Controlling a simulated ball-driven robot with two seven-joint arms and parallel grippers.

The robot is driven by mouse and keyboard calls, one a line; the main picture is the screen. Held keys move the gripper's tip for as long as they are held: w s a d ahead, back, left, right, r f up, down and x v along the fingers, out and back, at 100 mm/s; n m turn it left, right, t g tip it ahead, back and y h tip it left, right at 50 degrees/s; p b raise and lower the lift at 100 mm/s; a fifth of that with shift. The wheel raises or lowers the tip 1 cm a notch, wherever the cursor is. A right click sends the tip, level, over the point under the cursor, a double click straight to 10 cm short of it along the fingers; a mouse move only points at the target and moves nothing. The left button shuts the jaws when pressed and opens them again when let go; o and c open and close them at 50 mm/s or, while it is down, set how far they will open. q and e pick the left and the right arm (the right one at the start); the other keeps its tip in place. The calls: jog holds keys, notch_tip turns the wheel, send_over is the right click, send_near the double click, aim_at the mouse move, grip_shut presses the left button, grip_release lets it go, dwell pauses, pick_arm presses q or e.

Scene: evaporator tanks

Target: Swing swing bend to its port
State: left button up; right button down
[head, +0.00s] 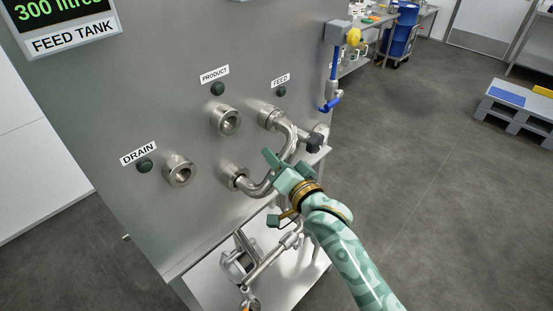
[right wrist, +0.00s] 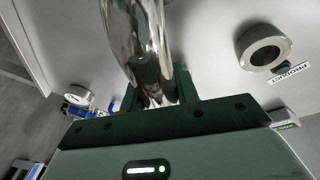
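The swing bend (head: 286,143) is a shiny curved steel pipe on the steel tank panel. Its lower end is at the unlabelled lower port (head: 232,173). Its upper end is at or right in front of the FEED port (head: 267,116); I cannot tell whether it is seated. The PRODUCT port (head: 227,121) and DRAIN port (head: 180,171) are bare and open. My right gripper (head: 275,162) is at the bend's outer curve. In the right wrist view its fingers (right wrist: 160,95) flank the bend (right wrist: 140,40) closely and appear shut on it. My left gripper is out of view.
A black knob (head: 315,142) sits right of the bend. A blue-handled valve (head: 331,103) hangs at the panel's right edge. A steel shelf (head: 205,283) with metal fittings is below. Grey floor (head: 430,190) is open to the right, with a pallet (head: 515,112) beyond.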

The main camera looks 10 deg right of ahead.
jog(key=shift+s+a+r+n+p, duration=0.1)
jog(key=shift+r+n+p, duration=0.15)
jog(key=shift+n+p, duration=0.15)
notch_tip(320, 180, up, 3)
jog(key=n+t+y+p, duration=0.1)
jog(key=n+y+p, duration=0.25)
jog(key=n, duration=0.65)
send_over(256, 188)
jog(key=shift+f+h, duration=0.1)
jog(key=shift+h, duration=0.25)
jog(key=c, duration=1.1)
grip_release()
jog(key=shift+o, duration=0.2)
